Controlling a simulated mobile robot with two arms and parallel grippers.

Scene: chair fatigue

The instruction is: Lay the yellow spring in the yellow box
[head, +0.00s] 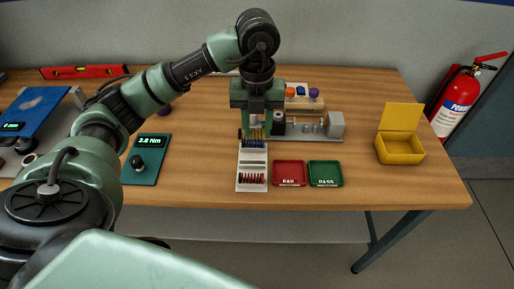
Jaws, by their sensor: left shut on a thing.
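My left gripper (255,132) points down over the white spring rack (252,157), at the rack's back rows of coloured springs. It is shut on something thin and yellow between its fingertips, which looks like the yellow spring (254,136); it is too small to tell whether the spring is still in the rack. Red springs (252,178) lie in the rack's front row. The yellow box (400,150) stands at the right end of the table with its lid raised. My right gripper is not in view.
A red tray (289,184) and a green tray (325,184) lie right of the rack. A grey fixture (336,126) and a block with coloured knobs (303,101) stand behind them. A teal meter (147,170) is at left. Clear wood lies before the yellow box.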

